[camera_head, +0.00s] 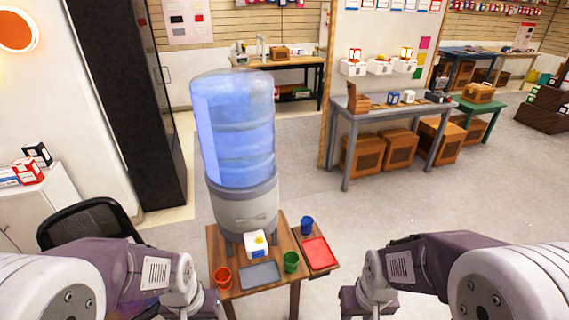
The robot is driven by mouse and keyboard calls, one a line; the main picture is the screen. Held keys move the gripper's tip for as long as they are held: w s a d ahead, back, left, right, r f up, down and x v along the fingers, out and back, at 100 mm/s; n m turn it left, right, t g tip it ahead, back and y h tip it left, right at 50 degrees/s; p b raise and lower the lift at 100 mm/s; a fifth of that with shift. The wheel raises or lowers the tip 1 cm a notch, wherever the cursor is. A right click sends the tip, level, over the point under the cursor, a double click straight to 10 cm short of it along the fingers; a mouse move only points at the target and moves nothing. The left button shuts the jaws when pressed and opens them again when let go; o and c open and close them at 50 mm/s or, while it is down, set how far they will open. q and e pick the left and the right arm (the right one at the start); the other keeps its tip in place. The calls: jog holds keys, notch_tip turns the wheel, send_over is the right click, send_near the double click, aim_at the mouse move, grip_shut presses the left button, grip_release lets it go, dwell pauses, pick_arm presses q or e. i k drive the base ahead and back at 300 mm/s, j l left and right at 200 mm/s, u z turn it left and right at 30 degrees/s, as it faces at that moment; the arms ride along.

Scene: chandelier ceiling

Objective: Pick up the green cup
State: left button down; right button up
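The green cup (291,262) stands upright on a small wooden table (284,240), near its front right part. A grey tray (260,275) is just left of it and a red tray (319,253) is to its right. My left gripper (207,305) is at the bottom, left of the table and below the orange-red cup. My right gripper (362,303) is at the bottom, right of the table. Both are apart from the green cup. Their fingers are small and partly cut off, so I cannot tell whether they are open.
An orange-red cup (223,277) and a blue cup (307,225) stand on the same table. A large blue water dispenser (237,150) rises behind, with a small white box (256,243) before it. A black chair (88,222) is at the left. Floor to the right is clear.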

aim_at(290, 258)
jog(key=i+j+z, duration=0.15)
jog(key=j+z, duration=0.25)
jog(key=j, duration=0.2)
jog(key=j+z, duration=0.45)
jog(key=j, duration=0.2)
jog(key=j+z, duration=0.4)
jog(key=j, duration=0.25)
